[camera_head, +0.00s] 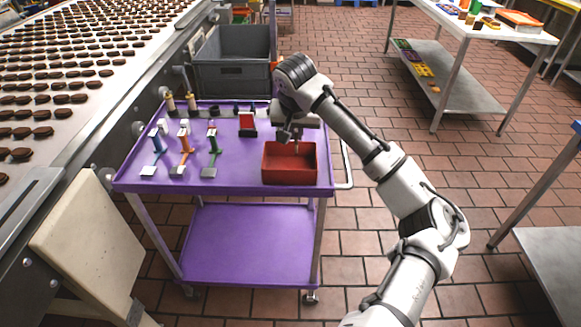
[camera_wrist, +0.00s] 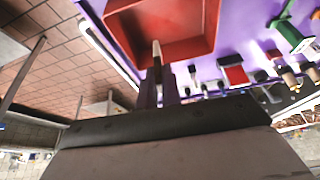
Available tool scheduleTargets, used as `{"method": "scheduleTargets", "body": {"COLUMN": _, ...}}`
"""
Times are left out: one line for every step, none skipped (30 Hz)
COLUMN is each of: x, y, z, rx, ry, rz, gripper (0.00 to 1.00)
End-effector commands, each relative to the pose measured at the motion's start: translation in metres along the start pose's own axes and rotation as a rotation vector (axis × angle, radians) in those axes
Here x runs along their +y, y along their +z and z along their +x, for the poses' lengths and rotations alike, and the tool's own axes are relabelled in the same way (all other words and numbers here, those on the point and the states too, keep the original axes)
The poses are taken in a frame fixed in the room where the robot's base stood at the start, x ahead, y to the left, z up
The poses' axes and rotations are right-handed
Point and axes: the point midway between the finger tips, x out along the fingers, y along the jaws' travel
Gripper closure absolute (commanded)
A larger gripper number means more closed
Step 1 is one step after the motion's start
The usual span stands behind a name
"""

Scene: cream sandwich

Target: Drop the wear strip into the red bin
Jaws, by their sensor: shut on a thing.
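The red bin (camera_head: 290,178) stands at the front right of the purple cart top. Its open inside faces up. My gripper (camera_head: 285,137) is over the bin's back left part, pointing down. In the wrist view my gripper's dark fingers (camera_wrist: 158,88) are shut on a thin strip, the wear strip (camera_wrist: 157,52), whose pale end shows past the fingertips. The red bin (camera_wrist: 190,48) lies beyond that end, which overlaps its edge in the picture.
The purple cart (camera_head: 235,187) also carries several coloured tools on the left, small bottles at the back and a red-fronted block (camera_head: 247,124) behind the bin. A grey crate (camera_head: 232,82) stands behind the cart. A conveyor with cookies (camera_head: 60,100) runs along the left.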

Motion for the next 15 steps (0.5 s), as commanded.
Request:
{"method": "scheduleTargets", "body": {"x": 0.001, "y": 0.004, "z": 0.010, "rx": 0.000, "ry": 0.002, "rz": 0.000, "gripper": 1.00}}
{"method": "scheduleTargets", "body": {"x": 0.001, "y": 0.006, "z": 0.013, "rx": 0.000, "ry": 0.001, "rz": 0.000, "gripper": 1.00}}
{"method": "scheduleTargets", "body": {"x": 0.001, "y": 0.007, "z": 0.018, "rx": 0.001, "ry": 0.001, "rz": 0.001, "gripper": 1.00}}
{"method": "scheduleTargets", "body": {"x": 0.001, "y": 0.009, "z": 0.021, "rx": 0.001, "ry": 0.001, "rz": 0.001, "gripper": 1.00}}
{"method": "scheduleTargets", "body": {"x": 0.001, "y": 0.010, "z": 0.025, "rx": 0.001, "ry": 0.002, "rz": 0.001, "gripper": 1.00}}
{"method": "scheduleTargets", "body": {"x": 0.001, "y": 0.012, "z": 0.029, "rx": 0.000, "ry": 0.002, "rz": 0.001, "gripper": 1.00}}
{"method": "scheduleTargets", "body": {"x": 0.001, "y": 0.013, "z": 0.032, "rx": 0.000, "ry": 0.002, "rz": 0.001, "gripper": 1.00}}
{"method": "scheduleTargets", "body": {"x": 0.001, "y": 0.014, "z": 0.035, "rx": 0.001, "ry": 0.001, "rz": 0.001, "gripper": 1.00}}
{"method": "scheduleTargets", "body": {"x": 0.000, "y": 0.015, "z": 0.037, "rx": 0.001, "ry": 0.000, "rz": 0.001, "gripper": 1.00}}
{"method": "scheduleTargets", "body": {"x": 0.000, "y": 0.016, "z": 0.039, "rx": 0.001, "ry": 0.000, "rz": 0.000, "gripper": 1.00}}
{"method": "scheduleTargets", "body": {"x": 0.000, "y": 0.016, "z": 0.040, "rx": 0.000, "ry": 0.000, "rz": 0.000, "gripper": 1.00}}
{"method": "scheduleTargets", "body": {"x": 0.000, "y": 0.017, "z": 0.041, "rx": 0.000, "ry": 0.000, "rz": 0.000, "gripper": 1.00}}
{"method": "scheduleTargets", "body": {"x": 0.000, "y": 0.017, "z": 0.041, "rx": 0.000, "ry": 0.000, "rz": 0.000, "gripper": 1.00}}
{"method": "scheduleTargets", "body": {"x": 0.000, "y": 0.017, "z": 0.041, "rx": 0.000, "ry": 0.000, "rz": 0.000, "gripper": 1.00}}
{"method": "scheduleTargets", "body": {"x": 0.000, "y": 0.017, "z": 0.041, "rx": 0.000, "ry": 0.000, "rz": 0.000, "gripper": 1.00}}
